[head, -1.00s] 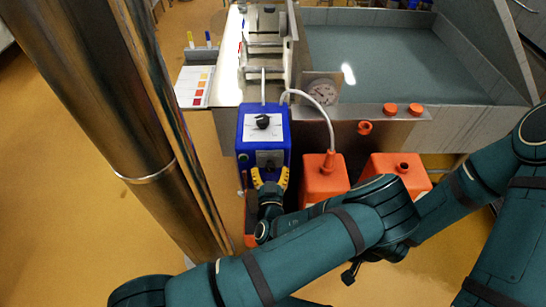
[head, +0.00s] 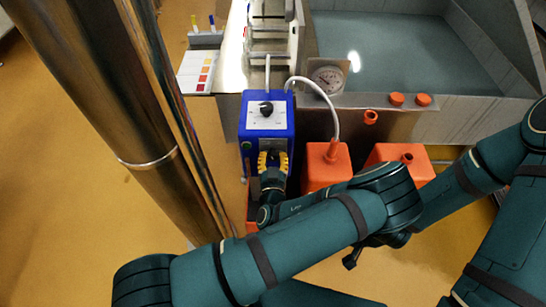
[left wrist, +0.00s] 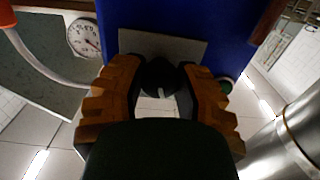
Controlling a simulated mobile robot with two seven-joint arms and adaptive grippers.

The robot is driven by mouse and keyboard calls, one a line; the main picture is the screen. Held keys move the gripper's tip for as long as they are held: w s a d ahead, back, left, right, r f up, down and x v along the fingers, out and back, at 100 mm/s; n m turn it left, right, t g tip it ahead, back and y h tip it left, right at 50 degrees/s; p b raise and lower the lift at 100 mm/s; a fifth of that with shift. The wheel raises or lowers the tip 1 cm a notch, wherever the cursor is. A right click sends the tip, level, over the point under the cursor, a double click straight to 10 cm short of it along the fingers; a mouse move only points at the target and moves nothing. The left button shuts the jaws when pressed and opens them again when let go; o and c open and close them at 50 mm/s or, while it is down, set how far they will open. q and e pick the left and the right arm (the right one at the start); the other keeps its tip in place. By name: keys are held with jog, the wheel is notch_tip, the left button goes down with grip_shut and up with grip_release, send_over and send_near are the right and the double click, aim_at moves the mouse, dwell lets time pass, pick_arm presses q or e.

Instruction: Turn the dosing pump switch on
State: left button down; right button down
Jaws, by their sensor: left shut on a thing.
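The dosing pump is a blue box (head: 284,97) with a black dial knob (head: 266,108) on its white top plate. In the left wrist view, its blue front (left wrist: 222,30) carries a grey plate (left wrist: 190,48) with a dark rotary switch (left wrist: 160,76). My left gripper (head: 273,158) is at the pump's front, its yellow fingers hiding the switch in the head view. In the left wrist view the fingers (left wrist: 160,88) are shut on the switch, one on each side. A light mark on the switch points roughly along the fingers.
Orange canisters (head: 325,172) stand close right of the pump, one with a white hose (head: 325,103). A green button (head: 246,145) is on the pump's left. A round gauge (head: 327,79) and a metal vat (head: 400,50) are behind. A steel column (head: 95,90) rises at left.

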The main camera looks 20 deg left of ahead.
pick_arm(q)
jog(key=shift+m, duration=0.3)
jog(key=m+b, duration=0.1)
jog(key=m, duration=0.2)
jog(key=shift+m+b, duration=0.3)
jog(key=shift+m, duration=0.1)
jog(key=m+b, duration=0.1)
jog(key=m, duration=0.4)
jog(key=shift+a, duration=0.1)
jog(key=c, duration=0.6)
grip_release()
